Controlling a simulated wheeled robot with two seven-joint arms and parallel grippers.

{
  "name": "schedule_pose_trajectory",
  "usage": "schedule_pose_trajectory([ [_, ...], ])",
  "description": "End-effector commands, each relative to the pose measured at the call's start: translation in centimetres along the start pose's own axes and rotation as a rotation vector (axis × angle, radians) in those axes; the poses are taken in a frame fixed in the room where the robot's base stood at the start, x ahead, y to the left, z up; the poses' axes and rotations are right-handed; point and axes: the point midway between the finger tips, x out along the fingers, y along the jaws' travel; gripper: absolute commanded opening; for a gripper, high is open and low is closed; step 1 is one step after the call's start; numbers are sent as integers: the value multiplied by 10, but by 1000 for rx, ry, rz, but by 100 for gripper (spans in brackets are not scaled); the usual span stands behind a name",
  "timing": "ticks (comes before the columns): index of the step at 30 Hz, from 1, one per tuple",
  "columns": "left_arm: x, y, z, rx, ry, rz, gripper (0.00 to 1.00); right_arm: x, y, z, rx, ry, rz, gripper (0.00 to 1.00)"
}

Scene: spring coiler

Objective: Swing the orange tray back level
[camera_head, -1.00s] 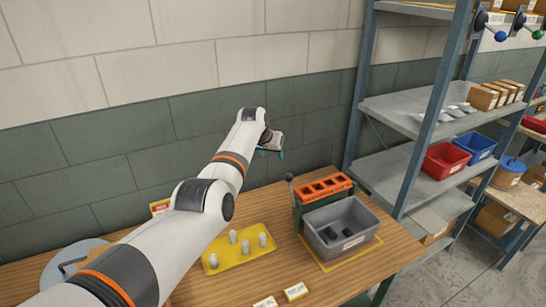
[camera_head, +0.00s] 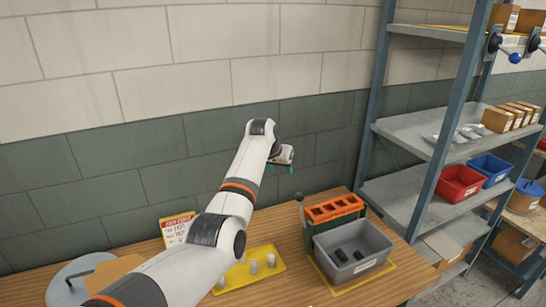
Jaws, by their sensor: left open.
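The orange tray (camera_head: 335,208), with a row of square pockets, sits on top of a green machine body (camera_head: 311,228) at the back right of the bench. I cannot tell from here how far it is tilted. A lever with a dark knob (camera_head: 299,197) stands at its left end. My left gripper (camera_head: 280,166) is open and empty, with teal fingertips pointing down, in front of the wall and to the upper left of the orange tray, apart from it. My right gripper is not in view.
A grey bin (camera_head: 323,257) with dark parts stands in front of the machine. A yellow mat (camera_head: 275,277) holds several pale cylinders, partly hidden by my arm. A sign card (camera_head: 178,229) stands behind my arm. A metal shelf (camera_head: 425,138) rises at the right.

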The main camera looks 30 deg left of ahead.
Motion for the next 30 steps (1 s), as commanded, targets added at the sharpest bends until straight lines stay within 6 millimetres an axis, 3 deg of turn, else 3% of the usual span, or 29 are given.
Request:
schedule_pose_trajectory([
  [9,-58,0,-2,0,-4,1,51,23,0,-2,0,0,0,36],
  [15,-84,0,0,-1,-2,0,51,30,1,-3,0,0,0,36],
  [30,-91,0,0,-1,1,0,51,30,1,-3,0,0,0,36],
])
